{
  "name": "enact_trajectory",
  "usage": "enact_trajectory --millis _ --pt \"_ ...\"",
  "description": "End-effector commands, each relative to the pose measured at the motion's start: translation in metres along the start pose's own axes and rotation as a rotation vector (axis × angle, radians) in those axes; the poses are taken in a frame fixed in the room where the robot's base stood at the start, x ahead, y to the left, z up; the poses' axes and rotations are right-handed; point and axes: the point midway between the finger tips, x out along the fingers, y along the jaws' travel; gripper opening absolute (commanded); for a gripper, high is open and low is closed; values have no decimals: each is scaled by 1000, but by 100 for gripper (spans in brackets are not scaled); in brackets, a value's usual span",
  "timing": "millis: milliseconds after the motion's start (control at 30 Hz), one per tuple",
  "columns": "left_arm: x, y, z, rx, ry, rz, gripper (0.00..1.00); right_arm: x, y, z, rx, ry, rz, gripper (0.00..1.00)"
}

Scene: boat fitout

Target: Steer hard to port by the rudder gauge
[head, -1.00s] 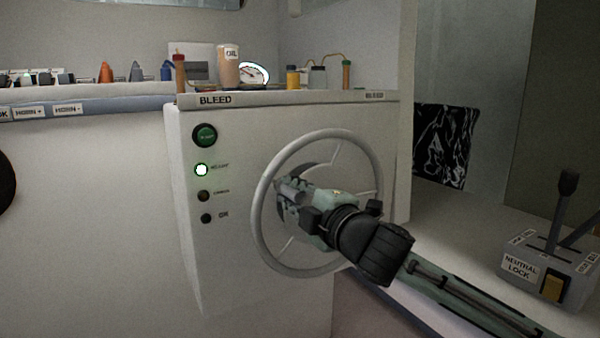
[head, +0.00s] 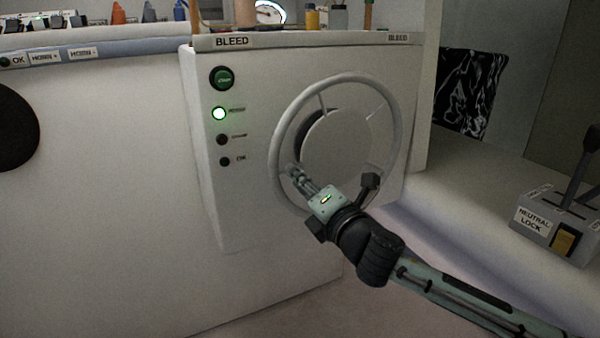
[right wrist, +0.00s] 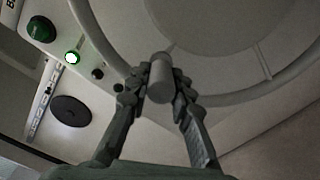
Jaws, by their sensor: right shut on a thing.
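The grey steering wheel (head: 396,125) with its round hub (head: 345,145) is on the front of the white console. It also shows in the right wrist view (right wrist: 92,40). A small knob (right wrist: 160,78) stands out at the wheel's rim, at the lower left in the head view. My right gripper (head: 297,178) is shut on this knob, one finger on each side of it. The gauge (head: 268,13) on top of the console is cut by the picture's upper edge, and its reading is too small to tell. My left gripper is not in view.
A green button (head: 222,78) and a lit green lamp (head: 219,114) are on the console's left side, above two dark lamps. A lever box (head: 560,222) marked NEUTRAL LOCK stands at the right. Bottles and a labelled shelf (head: 120,48) are behind.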

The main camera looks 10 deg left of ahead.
Motion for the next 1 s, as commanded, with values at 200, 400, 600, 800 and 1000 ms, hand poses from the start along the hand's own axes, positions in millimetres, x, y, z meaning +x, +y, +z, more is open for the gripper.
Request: enact_trajectory --millis 200,400,600,800,1000 --pt "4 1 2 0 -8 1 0 0 -4 -2 -21 2 -3 0" --pt "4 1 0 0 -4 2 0 0 -4 -2 -23 1 -3 0" --pt "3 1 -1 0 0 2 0 0 -4 -2 -22 1 -3 30" --pt "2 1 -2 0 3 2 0 0 -4 -1 -22 0 -2 42" --pt "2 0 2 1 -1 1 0 -1 -4 -1 -22 -1 -1 42"
